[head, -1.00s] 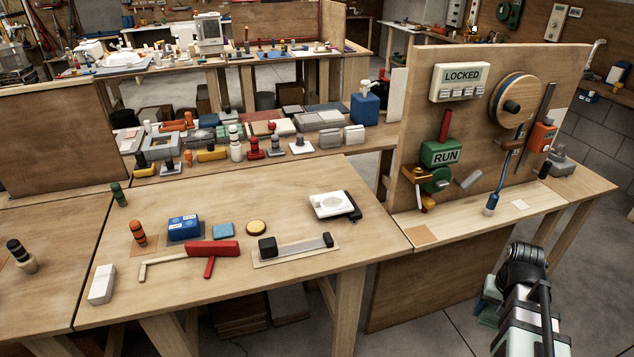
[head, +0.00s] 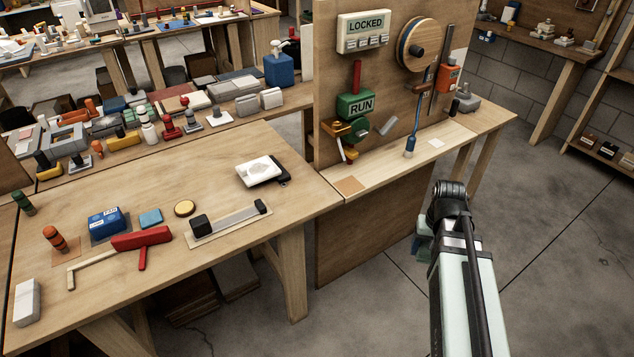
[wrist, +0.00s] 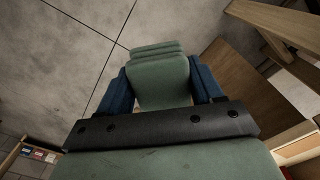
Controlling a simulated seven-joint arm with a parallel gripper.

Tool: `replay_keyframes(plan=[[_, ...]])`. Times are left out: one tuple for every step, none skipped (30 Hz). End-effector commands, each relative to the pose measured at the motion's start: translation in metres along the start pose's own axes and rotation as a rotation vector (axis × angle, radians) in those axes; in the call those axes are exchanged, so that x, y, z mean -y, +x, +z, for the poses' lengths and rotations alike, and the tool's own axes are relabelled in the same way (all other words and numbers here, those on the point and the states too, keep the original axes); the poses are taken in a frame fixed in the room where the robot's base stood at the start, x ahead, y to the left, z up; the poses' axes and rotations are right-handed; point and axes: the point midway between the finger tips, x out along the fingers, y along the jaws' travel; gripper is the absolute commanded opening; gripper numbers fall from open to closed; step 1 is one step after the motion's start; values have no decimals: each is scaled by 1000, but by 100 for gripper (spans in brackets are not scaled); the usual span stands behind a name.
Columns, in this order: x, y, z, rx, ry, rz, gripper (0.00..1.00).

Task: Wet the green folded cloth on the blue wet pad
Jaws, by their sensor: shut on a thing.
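A small flat blue pad (head: 150,217) lies on the wooden table in the head view. I cannot tell from its surface if it is wet. My gripper (wrist: 162,78) is shut on the green folded cloth (wrist: 160,72), whose stacked folds show between the two blue fingers in the wrist view. In the head view my gripper (head: 421,243) is mostly hidden behind my own arm, over the floor to the right of the table and well apart from the pad.
The table (head: 225,275) also holds a blue box (head: 104,222), a red tool (head: 141,240), a yellow round piece (head: 184,208) and a white block (head: 27,302). Open floor (head: 560,240) lies right.

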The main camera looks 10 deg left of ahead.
Motion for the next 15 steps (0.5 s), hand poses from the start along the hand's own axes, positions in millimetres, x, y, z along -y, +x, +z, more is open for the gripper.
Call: replay_keyframes(plan=[[0,0,0,0,0,0,23],[0,0,0,0,0,0,23],[0,0,0,0,1,0,23],[0,-1,-1,0,2,0,23],[0,-2,-2,0,5,0,23],[0,-4,-4,-1,10,0,23],[0,-7,-6,-1,16,0,23],[0,-10,-9,-2,22,0,23],[0,-15,-13,-3,35,0,23],[0,-20,-17,-3,46,0,23],[0,-25,-20,-3,58,0,23],[0,-33,-26,-4,77,0,23],[1,-40,-30,-4,91,0,23],[1,-47,-35,-4,107,0,23],[2,-58,-41,-5,126,0,23]])
